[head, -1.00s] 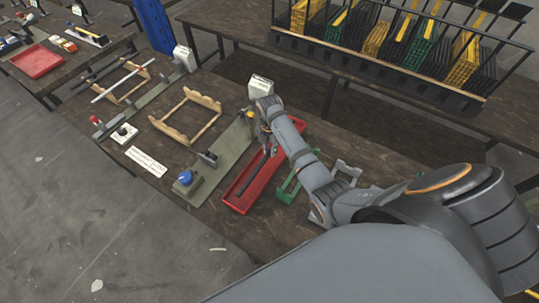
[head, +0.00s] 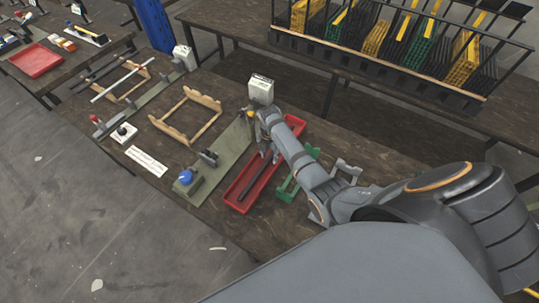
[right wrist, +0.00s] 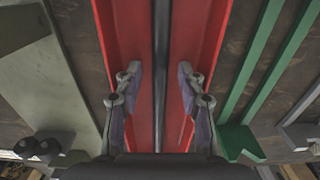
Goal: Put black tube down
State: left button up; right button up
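A long thin black tube (head: 254,181) lies lengthwise in the red tray (head: 238,199) on the workbench. My right gripper (head: 269,156) is over the tray at the tube. In the right wrist view, the tube (right wrist: 161,40) runs along the middle of the red tray (right wrist: 205,40). The two fingers of my right gripper (right wrist: 159,82) stand apart on either side of the tube, with a gap on each side. The tube's far part is hidden behind my right arm in the head view. My left gripper is not in view.
A green-grey fixture with a blue knob (head: 186,176) stands left of the tray. A green holder (head: 290,186) and a grey holder (head: 347,168) stand to its right. A wooden frame (head: 187,117) and a white label (head: 146,161) lie further left. A rack of panels stands behind.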

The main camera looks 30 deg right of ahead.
aim_at(269, 157)
notch_tip(269, 157, up, 12)
dwell(0.6)
jog(key=shift+r, duration=0.1)
